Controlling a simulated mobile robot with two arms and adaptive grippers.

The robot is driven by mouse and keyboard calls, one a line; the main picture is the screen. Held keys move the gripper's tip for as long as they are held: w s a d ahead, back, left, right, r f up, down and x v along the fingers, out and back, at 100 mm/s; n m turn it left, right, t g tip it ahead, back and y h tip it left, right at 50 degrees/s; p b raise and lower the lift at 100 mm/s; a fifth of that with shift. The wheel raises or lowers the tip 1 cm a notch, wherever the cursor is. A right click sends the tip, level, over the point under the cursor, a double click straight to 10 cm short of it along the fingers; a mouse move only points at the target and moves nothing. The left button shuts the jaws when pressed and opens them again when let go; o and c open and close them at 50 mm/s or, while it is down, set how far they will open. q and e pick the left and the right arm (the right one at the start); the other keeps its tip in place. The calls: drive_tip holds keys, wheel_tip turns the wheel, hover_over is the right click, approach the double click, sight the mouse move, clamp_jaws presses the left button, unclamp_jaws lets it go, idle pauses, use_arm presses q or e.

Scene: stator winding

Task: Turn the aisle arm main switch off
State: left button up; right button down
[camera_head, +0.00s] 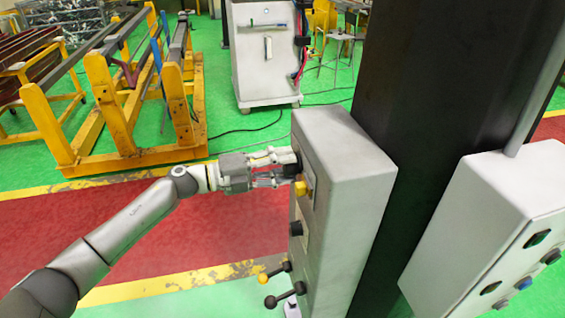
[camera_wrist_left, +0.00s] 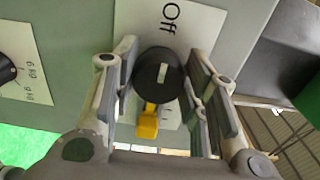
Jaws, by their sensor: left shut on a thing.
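The main switch is a round black knob (camera_wrist_left: 160,76) with a white mark and a yellow tab (camera_wrist_left: 147,122), set on a white plate reading "Off" (camera_wrist_left: 171,18). In the head view the yellow tab (camera_head: 301,187) shows on the left face of the grey control box (camera_head: 345,160). My left gripper (camera_head: 284,166) reaches it from the left; in the wrist view its fingers (camera_wrist_left: 166,82) stand on either side of the knob, shut on it. The white mark runs roughly toward the word "Off". The lower part of the plate is partly hidden by the knob and tab. My right gripper is not in view.
A dark column (camera_head: 420,100) stands behind the box, with another grey control box (camera_head: 480,220) at right. Yellow racks (camera_head: 120,110) stand at back left.

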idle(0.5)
use_arm(q)
drive_tip(key=o, duration=1)
drive_tip(key=v, duration=1.2)
